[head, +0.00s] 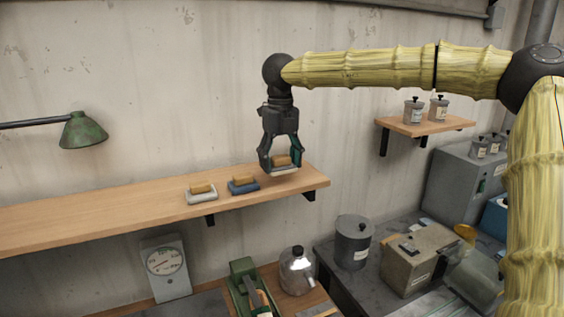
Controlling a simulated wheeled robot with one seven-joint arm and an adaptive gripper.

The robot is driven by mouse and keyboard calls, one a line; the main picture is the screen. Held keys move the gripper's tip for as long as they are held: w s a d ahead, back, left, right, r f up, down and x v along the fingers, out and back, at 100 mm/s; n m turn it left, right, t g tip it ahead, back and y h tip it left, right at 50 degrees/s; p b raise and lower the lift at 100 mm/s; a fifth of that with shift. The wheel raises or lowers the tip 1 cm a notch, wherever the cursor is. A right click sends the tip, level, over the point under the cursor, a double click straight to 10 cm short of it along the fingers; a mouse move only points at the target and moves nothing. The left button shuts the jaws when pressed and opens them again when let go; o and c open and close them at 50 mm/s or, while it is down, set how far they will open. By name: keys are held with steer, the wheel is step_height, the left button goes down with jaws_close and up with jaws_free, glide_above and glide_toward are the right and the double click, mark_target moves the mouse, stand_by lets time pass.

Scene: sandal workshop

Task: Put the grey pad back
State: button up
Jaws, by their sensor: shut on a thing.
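My gripper (281,163) is shut on a pad with a tan block on top and a pale grey base, which I take as the grey pad (284,171). The fingers hide part of its sides. It is level, over the right end of the wooden shelf (110,213); I cannot tell whether its base touches the wood. A blue pad (243,186) with a tan block rests on the shelf to the left of my gripper. An off-white pad (201,195) with a tan block rests farther left.
A green lamp (83,131) hangs over the shelf's left part. A smaller shelf (425,126) with two jars is on the wall at right. Below stand a dial gauge (165,267), a glass flask (297,271), a dark canister (353,242) and a beige box (418,258).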

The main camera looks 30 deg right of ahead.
mark_target(282, 169)
steer(key=shift+w+d, duration=0.25)
steer(key=shift+w, duration=0.1)
steer(key=shift+w+d+p, duration=0.35)
steer(key=shift+w+p, duration=0.05)
steer(key=shift+p, duration=0.15)
step_height(282, 169, down, 3)
steer(key=shift+r+p, duration=0.1)
steer(key=shift+p, duration=0.95)
steer(key=shift+f, duration=0.45)
steer(key=o, duration=0.9)
steer(key=shift+f, duration=0.1)
step_height(282, 169, up, 12)
steer(key=b, duration=0.4)
